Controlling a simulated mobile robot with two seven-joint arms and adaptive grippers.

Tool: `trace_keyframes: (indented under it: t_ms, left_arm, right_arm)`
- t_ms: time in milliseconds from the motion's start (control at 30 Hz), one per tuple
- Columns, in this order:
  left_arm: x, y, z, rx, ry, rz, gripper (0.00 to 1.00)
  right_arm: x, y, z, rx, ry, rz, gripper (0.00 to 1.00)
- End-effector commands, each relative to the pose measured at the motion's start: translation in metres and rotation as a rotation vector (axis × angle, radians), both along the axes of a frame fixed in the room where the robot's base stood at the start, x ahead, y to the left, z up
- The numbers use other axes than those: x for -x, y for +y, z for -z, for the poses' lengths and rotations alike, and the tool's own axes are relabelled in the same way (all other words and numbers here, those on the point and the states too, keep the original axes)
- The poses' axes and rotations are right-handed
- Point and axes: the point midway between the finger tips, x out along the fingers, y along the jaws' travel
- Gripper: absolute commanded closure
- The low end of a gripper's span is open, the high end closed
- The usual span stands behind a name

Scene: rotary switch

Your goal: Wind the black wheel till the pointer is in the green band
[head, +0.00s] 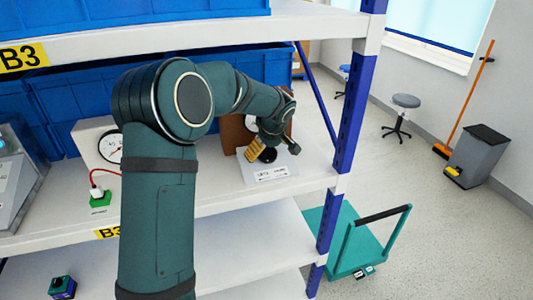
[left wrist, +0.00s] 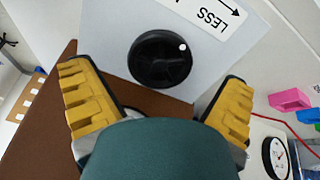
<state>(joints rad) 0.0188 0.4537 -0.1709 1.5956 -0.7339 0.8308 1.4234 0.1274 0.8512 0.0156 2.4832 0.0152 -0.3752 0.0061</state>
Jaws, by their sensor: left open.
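The black wheel (left wrist: 160,60) is round, with a white dot near its rim, and sits on a light grey panel in the left wrist view. A label reading LESS with an arrow (left wrist: 210,14) is beside it. In the head view the wheel (head: 268,156) is partly hidden by my left gripper (head: 270,147). The gripper is open and empty, its yellow-padded fingers apart on either side of the wheel in the wrist view; contact cannot be told. A dial (head: 251,122) behind the gripper is mostly hidden; its pointer and any green band cannot be made out.
A white gauge (head: 110,147) with a red cable and green block (head: 100,200) stands left on the shelf (head: 220,203). A brown board (head: 232,133) is by the wheel's unit. Blue bins (head: 70,105) stand behind. A blue upright (head: 349,120) bounds the shelf's right.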

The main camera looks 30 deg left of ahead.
Motion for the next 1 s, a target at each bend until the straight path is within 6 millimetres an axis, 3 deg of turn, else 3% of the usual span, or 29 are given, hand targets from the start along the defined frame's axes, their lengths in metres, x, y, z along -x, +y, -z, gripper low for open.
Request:
trace_keyframes:
  t_ms: [200, 533, 567, 733, 1000]
  left_arm:
    - [-0.005, 0.006, 0.018, -0.001, -0.001, 0.001, 0.00]
    - [-0.006, 0.007, 0.020, -0.001, -0.002, 0.002, 0.00]
    - [-0.006, 0.007, 0.020, -0.001, -0.002, 0.002, 0.08]
    - [-0.006, 0.007, 0.020, -0.001, -0.002, 0.002, 0.67]
    - [-0.006, 0.007, 0.020, -0.003, 0.001, 0.013, 0.70]
  right_arm:
    - [0.000, 0.000, 0.000, 0.000, 0.001, 0.000, 0.53]
    - [0.000, 0.000, 0.000, 0.000, 0.001, 0.000, 0.53]
    - [0.000, 0.000, 0.000, 0.000, 0.001, 0.000, 0.53]
    - [0.000, 0.000, 0.000, 0.000, 0.001, 0.000, 0.53]
    - [0.000, 0.000, 0.001, 0.000, 0.001, 0.000, 0.53]
